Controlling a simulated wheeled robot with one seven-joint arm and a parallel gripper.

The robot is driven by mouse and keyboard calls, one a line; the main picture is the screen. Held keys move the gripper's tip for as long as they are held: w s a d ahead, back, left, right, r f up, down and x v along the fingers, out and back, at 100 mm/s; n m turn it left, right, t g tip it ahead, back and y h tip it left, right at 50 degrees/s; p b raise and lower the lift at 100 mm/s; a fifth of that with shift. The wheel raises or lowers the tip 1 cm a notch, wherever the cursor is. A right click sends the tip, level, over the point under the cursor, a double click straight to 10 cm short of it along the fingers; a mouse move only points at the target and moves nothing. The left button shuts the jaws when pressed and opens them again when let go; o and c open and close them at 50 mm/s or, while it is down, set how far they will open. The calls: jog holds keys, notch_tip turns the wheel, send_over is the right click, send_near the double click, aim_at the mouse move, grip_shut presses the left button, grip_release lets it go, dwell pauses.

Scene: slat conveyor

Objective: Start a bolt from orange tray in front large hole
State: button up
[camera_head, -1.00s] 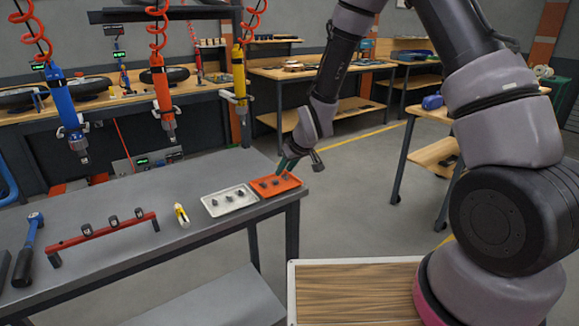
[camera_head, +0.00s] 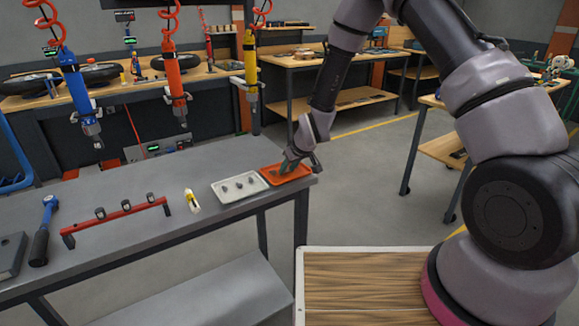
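The orange tray (camera_head: 271,183) lies at the right end of the grey workbench. My gripper (camera_head: 287,172) reaches down over this tray, its fingers at or just above the tray floor. The gripper and wrist cover much of the tray, so I cannot tell whether the fingers hold a bolt or are open. A small dark piece shows beside the fingers, too small to make out. A red bar with several dark fittings on top (camera_head: 117,219) stands on the bench to the left. I cannot make out a large hole at this size.
A white tray (camera_head: 236,198) with several small grey parts touches the orange tray's left side. A yellow and white tool (camera_head: 192,201), a torque wrench with a blue head (camera_head: 43,228) and a grey box (camera_head: 10,256) lie further left. Blue, red and yellow drivers hang behind.

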jog(key=shift+c, duration=0.3)
grip_shut()
jog(key=shift+r, duration=2.5)
